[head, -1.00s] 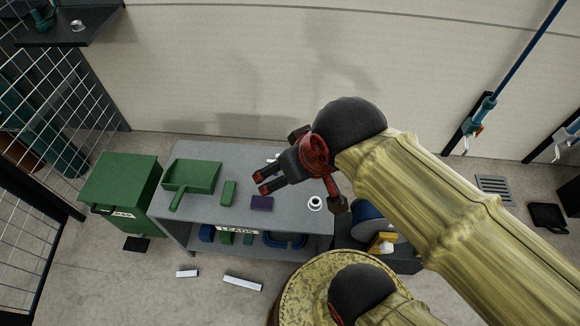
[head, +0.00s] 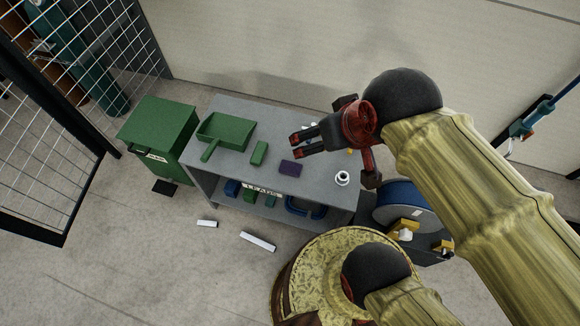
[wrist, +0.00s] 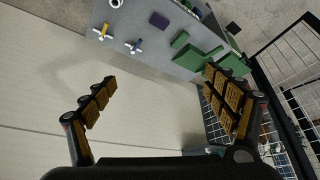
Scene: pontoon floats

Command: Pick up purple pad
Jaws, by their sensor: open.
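The purple pad (head: 290,167) is a small flat dark block lying on the grey table top. It also shows in the wrist view (wrist: 159,20), near the top edge, beyond the fingers. My gripper (head: 296,145) is open and empty, above the table at its back right. In the head view its fingertips appear just above and to the right of the pad, apart from it. Nothing hides the pad.
The grey table (head: 232,165) also bears a green dustpan (head: 227,131), a green block (head: 259,153) and a white ring-shaped item (head: 342,178). Two valve-like fittings, yellow (wrist: 102,32) and blue (wrist: 134,46), lie near the back edge. A green bin (head: 160,130) stands left.

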